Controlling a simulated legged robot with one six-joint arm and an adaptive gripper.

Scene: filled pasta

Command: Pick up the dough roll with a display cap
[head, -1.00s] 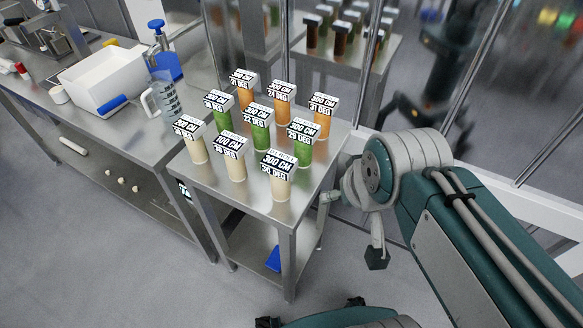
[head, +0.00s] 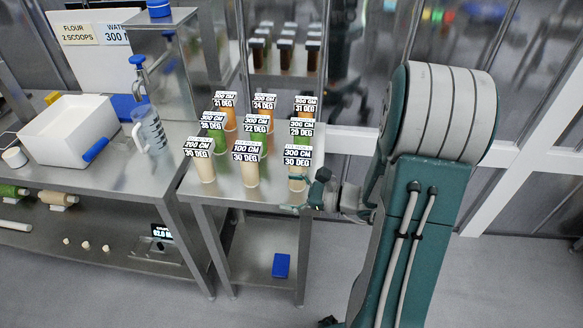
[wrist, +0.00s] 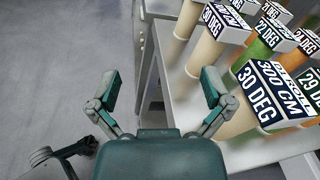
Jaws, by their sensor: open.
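Several dough rolls with printed display caps stand upright in rows on a small steel table (head: 190,187). The front row is beige, the middle row green and the back row orange. The front-right beige roll (head: 297,184) has a cap (head: 297,156) reading 300 CM, 30 DEG; its cap also shows large in the wrist view (wrist: 268,92). My gripper (head: 312,197) is at the table's front right, close beside this roll in the head view. In the wrist view my gripper (wrist: 160,90) is open and empty, its right finger nearest the roll. Contact with the roll cannot be told.
The other beige rolls (head: 249,172) stand left of it. A blue item (head: 281,265) lies on the lower shelf. Glass panels stand behind; floor is open in front.

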